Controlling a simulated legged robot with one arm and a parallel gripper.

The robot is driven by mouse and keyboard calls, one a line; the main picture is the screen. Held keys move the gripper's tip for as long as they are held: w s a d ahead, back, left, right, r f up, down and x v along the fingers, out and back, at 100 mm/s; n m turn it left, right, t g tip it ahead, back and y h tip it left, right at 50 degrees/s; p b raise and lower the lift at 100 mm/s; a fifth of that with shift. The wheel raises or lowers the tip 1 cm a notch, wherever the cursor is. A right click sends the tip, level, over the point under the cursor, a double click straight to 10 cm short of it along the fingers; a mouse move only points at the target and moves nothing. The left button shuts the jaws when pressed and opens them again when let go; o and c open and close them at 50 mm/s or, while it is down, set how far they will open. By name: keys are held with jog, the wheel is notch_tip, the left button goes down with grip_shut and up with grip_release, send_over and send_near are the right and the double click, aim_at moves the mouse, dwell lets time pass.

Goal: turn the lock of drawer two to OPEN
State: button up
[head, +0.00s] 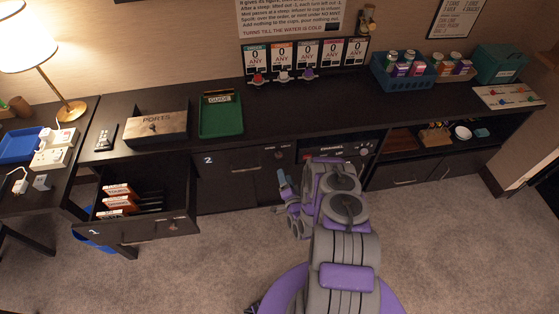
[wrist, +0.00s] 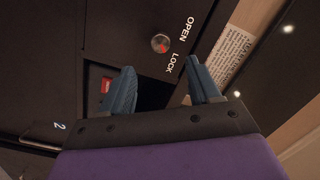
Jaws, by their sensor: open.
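Drawer two (head: 225,187) is a dark front under the counter, marked with a white 2, and it looks closed. Its lock is a small round silver knob with a red mark (wrist: 160,43), between the words OPEN and LOCK in the wrist view. I cannot tell for sure which word the red mark points to. My gripper (wrist: 162,84) is open and empty, its two blue fingers apart, with the knob beyond their tips and not touched. In the head view my gripper (head: 283,186) is in front of the cabinet, at the right of drawer two.
The left drawer (head: 140,230) is pulled out and holds several labelled items. The counter above holds a PORTS box (head: 157,128), a green tray (head: 221,133) and a row of ANY cards. Carpet (head: 220,265) in front is clear.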

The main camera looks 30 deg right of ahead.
aim_at(279, 157)
jog(key=w, duration=0.3)
jog(key=w+d+b, duration=0.1)
jog(key=w, duration=0.2)
jog(key=w+d+b, duration=0.1)
jog(key=w, duration=0.2)
jog(key=shift+d+f, duration=0.1)
jog(key=shift+w, duration=0.55)
jog(key=shift+c, duration=0.3)
jog(key=c, duration=1)
